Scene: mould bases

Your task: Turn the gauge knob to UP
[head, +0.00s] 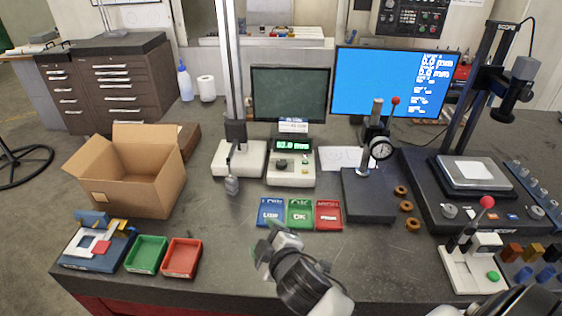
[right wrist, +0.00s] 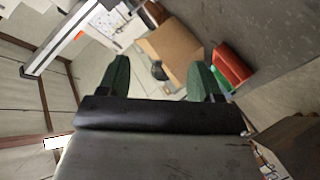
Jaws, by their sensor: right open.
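A cream gauge unit (head: 291,176) stands at the middle back of the bench, with a green digital readout (head: 292,146) reading about 02.0. A small black round knob (head: 282,164) sits on its front face; its pointing direction is too small to read. My right gripper (head: 266,243) is over the front of the bench, nearer than the gauge and apart from the knob. In the right wrist view its green fingers (right wrist: 160,66) are spread with nothing gripped between them. My left gripper is not in view.
Blue (head: 271,213), green (head: 300,213) and red (head: 328,215) trays lie between my right gripper and the gauge. A probe stand (head: 238,158) is left of the gauge; a dial indicator stand (head: 368,195) is right. A cardboard box (head: 130,180) stands at left.

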